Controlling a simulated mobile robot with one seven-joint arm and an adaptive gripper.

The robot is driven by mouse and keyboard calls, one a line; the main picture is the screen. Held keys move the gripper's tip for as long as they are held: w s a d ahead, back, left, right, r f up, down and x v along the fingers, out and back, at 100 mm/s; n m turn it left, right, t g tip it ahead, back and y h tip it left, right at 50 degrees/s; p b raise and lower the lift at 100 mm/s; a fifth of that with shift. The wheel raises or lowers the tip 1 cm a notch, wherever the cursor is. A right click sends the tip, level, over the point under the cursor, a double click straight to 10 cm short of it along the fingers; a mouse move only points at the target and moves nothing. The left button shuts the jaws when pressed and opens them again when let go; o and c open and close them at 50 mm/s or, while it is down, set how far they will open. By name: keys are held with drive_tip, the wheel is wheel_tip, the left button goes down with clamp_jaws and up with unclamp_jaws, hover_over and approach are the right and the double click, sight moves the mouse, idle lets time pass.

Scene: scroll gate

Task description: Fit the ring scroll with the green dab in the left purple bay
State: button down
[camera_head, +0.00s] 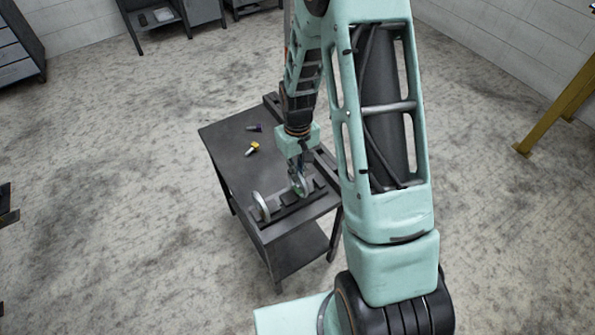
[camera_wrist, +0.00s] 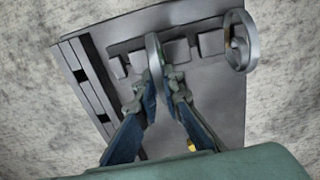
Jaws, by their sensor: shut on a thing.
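My gripper (camera_head: 297,176) is shut on a grey ring scroll (camera_head: 300,187) above or at the front rack; in the wrist view the fingers (camera_wrist: 160,78) close on the near edge of this ring (camera_wrist: 153,48), seen nearly edge-on. No dab colour can be made out on it. I cannot tell whether it touches the rack. A second grey ring scroll (camera_head: 261,207) stands upright at the rack's left end in the head view; in the wrist view it is at the right (camera_wrist: 248,58), with a small brownish mark. The dark rack (camera_head: 290,210) has blocks with gaps between; no purple shows.
The dark table (camera_head: 226,140) also has a slotted rail along its right side, at the left in the wrist view (camera_wrist: 88,88). A yellow-and-dark piece (camera_head: 252,149) and a dark blue piece (camera_head: 254,128) lie farther back. The tabletop's left part is clear.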

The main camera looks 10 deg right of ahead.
drive_tip(key=shift+r+p, duration=2.9)
drive_tip(key=shift+r, duration=1.6)
drive_tip(key=shift+s+f, duration=0.1)
